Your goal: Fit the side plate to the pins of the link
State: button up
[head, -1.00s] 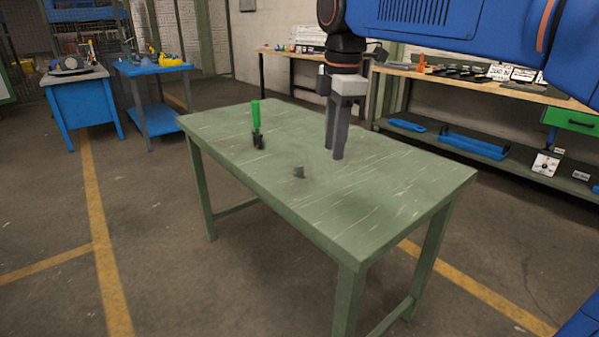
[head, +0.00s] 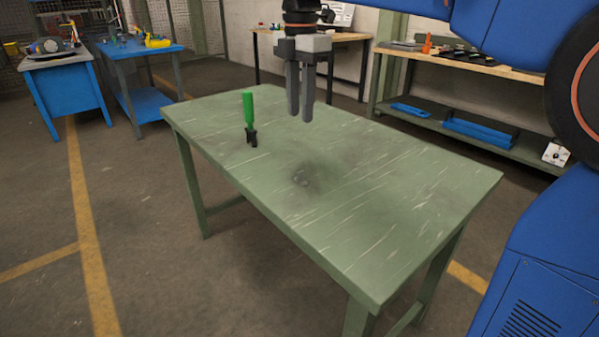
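My gripper (head: 300,117) hangs over the table with its two grey fingers pointing down. The fingers show close together, and I cannot tell how wide the gap is; no part shows between them. A tool-like piece with an upright green handle (head: 248,109) and a dark forked foot (head: 250,136) stands on the table, left of my gripper. I cannot make out the side plate or the link's pins for certain.
The green table (head: 400,215) is otherwise bare, with wide free room on its right and front. A shelf bench (head: 480,68) stands behind at right, another bench (head: 345,37) at the back. Blue tables (head: 68,95) stand far left.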

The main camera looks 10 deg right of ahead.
aim_at(301, 171)
notch_tip(301, 171, down, 17)
jog(key=shift+w+r, duration=0.1)
jog(key=shift+w, duration=0.05)
dwell(0.6)
jog(key=shift+c, duration=0.6)
grip_shut()
